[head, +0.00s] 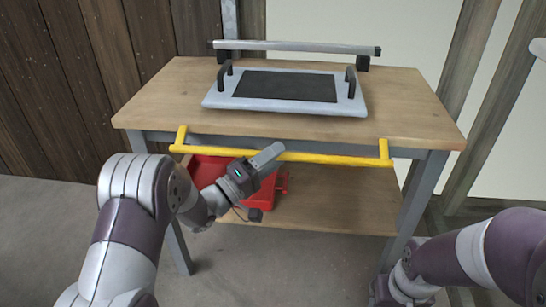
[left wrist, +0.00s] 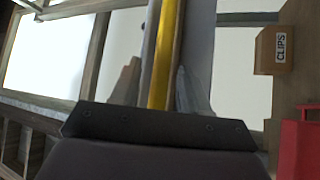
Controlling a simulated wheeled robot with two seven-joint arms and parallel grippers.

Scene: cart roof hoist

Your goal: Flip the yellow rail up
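The yellow rail (head: 325,159) runs along the cart's front edge, with a short arm at each end. It hangs out in front, slightly below the wooden top (head: 165,95). My left gripper (head: 268,156) is at the rail's middle, in front of it. In the left wrist view the rail (left wrist: 162,50) runs between the two spread fingers (left wrist: 160,88). The fingers look open, with a gap at least on the left side; contact cannot be told. My right arm is at the lower right, away from the rail; its finger state cannot be made out.
A pale tray (head: 220,98) with a dark mat and two black handles sits on the top. A grey bar (head: 300,47) stands behind it. A red bin (head: 262,195) is on the lower shelf (head: 350,210). A CLIPS box (left wrist: 278,55) shows in the left wrist view.

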